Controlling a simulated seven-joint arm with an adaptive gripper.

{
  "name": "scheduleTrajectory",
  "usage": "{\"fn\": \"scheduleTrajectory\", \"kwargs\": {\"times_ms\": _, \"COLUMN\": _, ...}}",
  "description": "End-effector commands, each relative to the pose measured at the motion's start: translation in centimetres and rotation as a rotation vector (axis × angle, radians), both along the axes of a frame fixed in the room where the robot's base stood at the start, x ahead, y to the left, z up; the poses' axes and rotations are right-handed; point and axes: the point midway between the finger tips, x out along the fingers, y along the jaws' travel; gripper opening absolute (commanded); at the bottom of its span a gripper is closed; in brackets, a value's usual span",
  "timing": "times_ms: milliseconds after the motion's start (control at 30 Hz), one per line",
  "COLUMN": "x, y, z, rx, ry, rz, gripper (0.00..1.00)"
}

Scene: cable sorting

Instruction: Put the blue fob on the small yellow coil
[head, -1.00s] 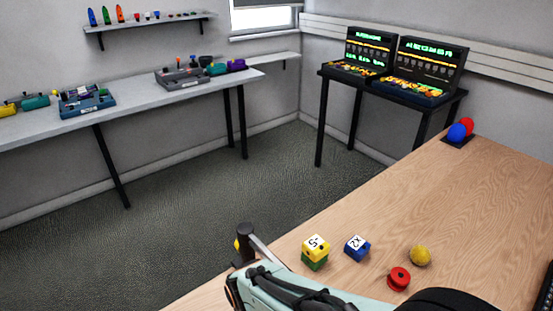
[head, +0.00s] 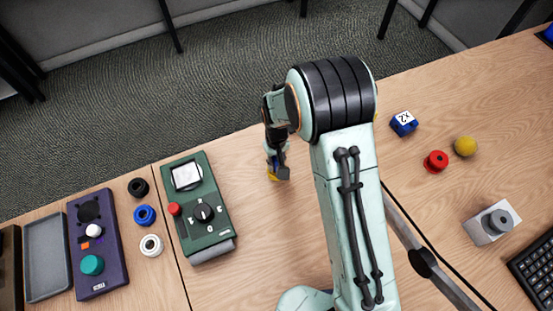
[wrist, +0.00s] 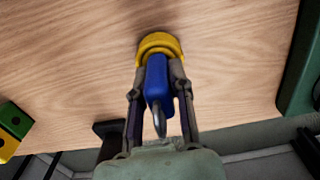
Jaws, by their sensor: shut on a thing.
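My gripper (wrist: 158,75) is shut on the blue fob (wrist: 157,82), which has a metal ring on its near end. In the wrist view the small yellow coil (wrist: 160,44) lies at the fob's far end, between and just beyond the fingertips. The fob's end overlaps the coil in the picture; I cannot tell whether it touches or rests on it. In the head view my gripper (head: 277,163) points down near the table's back edge, with the yellow coil (head: 279,175) low at its tips. The arm and fingers hide most of the fob there.
A green panel device (head: 200,210) stands left of the gripper, with black, blue (head: 144,215) and white (head: 151,245) rings beyond it. A green-yellow block (wrist: 12,128) is nearby.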

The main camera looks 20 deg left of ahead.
Motion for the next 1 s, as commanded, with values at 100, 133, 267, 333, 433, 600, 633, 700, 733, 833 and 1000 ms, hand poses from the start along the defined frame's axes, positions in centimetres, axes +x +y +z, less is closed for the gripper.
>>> {"fn": "scheduleTrajectory", "kwargs": {"times_ms": 100, "x": 0.0, "y": 0.0, "z": 0.0, "rx": 0.0, "ry": 0.0, "rz": 0.0, "gripper": 0.0}}
{"fn": "scheduleTrajectory", "kwargs": {"times_ms": 133, "x": 0.0, "y": 0.0, "z": 0.0, "rx": 0.0, "ry": 0.0, "rz": 0.0, "gripper": 0.0}}
{"fn": "scheduleTrajectory", "kwargs": {"times_ms": 267, "x": 0.0, "y": 0.0, "z": -0.3, "rx": 0.0, "ry": 0.0, "rz": -0.001, "gripper": 0.28}}
{"fn": "scheduleTrajectory", "kwargs": {"times_ms": 333, "x": 0.0, "y": 0.0, "z": -0.3, "rx": 0.0, "ry": 0.0, "rz": -0.001, "gripper": 0.45}}
{"fn": "scheduleTrajectory", "kwargs": {"times_ms": 433, "x": 0.0, "y": 0.0, "z": -0.3, "rx": 0.0, "ry": 0.0, "rz": -0.001, "gripper": 0.45}}
{"fn": "scheduleTrajectory", "kwargs": {"times_ms": 600, "x": 0.0, "y": 0.0, "z": -0.2, "rx": 0.0, "ry": 0.0, "rz": -0.001, "gripper": 0.45}}
{"fn": "scheduleTrajectory", "kwargs": {"times_ms": 633, "x": 0.0, "y": 0.0, "z": -0.1, "rx": 0.0, "ry": 0.0, "rz": -0.001, "gripper": 0.45}}
{"fn": "scheduleTrajectory", "kwargs": {"times_ms": 700, "x": 0.0, "y": 0.0, "z": 0.4, "rx": 0.001, "ry": -0.001, "rz": 0.0, "gripper": 0.45}}
{"fn": "scheduleTrajectory", "kwargs": {"times_ms": 733, "x": 0.1, "y": 0.0, "z": 0.7, "rx": 0.001, "ry": -0.003, "rz": -0.001, "gripper": 0.45}}
{"fn": "scheduleTrajectory", "kwargs": {"times_ms": 833, "x": 0.1, "y": 0.0, "z": 2.5, "rx": 0.003, "ry": -0.004, "rz": -0.001, "gripper": 0.45}}
{"fn": "scheduleTrajectory", "kwargs": {"times_ms": 1000, "x": 0.1, "y": 0.0, "z": 6.6, "rx": 0.003, "ry": -0.004, "rz": -0.002, "gripper": 0.45}}
